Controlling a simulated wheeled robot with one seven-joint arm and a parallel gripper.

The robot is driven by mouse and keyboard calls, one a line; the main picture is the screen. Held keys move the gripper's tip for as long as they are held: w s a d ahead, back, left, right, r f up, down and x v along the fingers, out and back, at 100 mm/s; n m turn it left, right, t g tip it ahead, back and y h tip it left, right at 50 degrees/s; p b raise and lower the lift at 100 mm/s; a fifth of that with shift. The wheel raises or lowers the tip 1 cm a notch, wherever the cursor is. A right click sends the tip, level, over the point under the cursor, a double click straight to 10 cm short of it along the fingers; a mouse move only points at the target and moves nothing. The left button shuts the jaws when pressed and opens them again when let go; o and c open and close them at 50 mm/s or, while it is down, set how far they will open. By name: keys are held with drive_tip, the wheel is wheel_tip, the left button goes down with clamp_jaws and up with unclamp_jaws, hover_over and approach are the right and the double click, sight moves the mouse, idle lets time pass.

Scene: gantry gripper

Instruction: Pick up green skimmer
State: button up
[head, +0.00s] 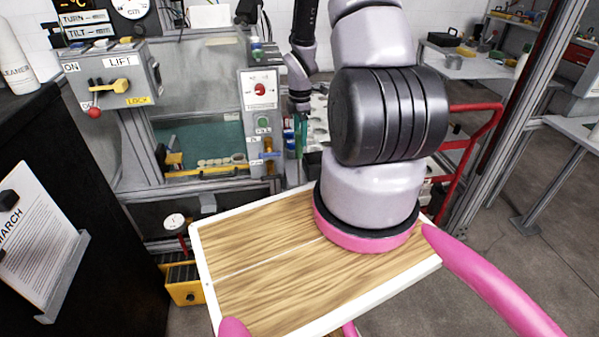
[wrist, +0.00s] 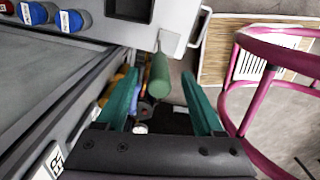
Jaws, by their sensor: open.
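A green rounded handle (wrist: 160,78), which looks like the green skimmer's, shows in the wrist view beside a light grey panel. The rest of the skimmer is hidden or cannot be made out. My gripper (wrist: 159,73) is open. Its two teal fingers stand on either side of the handle, with visible gaps on both sides. In the head view my gripper (head: 296,142) hangs beside the control post, too small there to make out the handle clearly.
The control post (head: 260,125) and glass-fronted tank (head: 200,145) stand close left of my gripper. Blue-capped bottles (wrist: 68,20) stand at the upper left in the wrist view. A yellow bin (head: 184,284) sits low at left.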

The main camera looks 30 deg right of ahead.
sight(299, 148)
drive_tip(key=f, duration=0.5)
drive_tip(key=shift+a+f, duration=0.3)
drive_tip(key=shift+f, duration=0.1)
clamp_jaws()
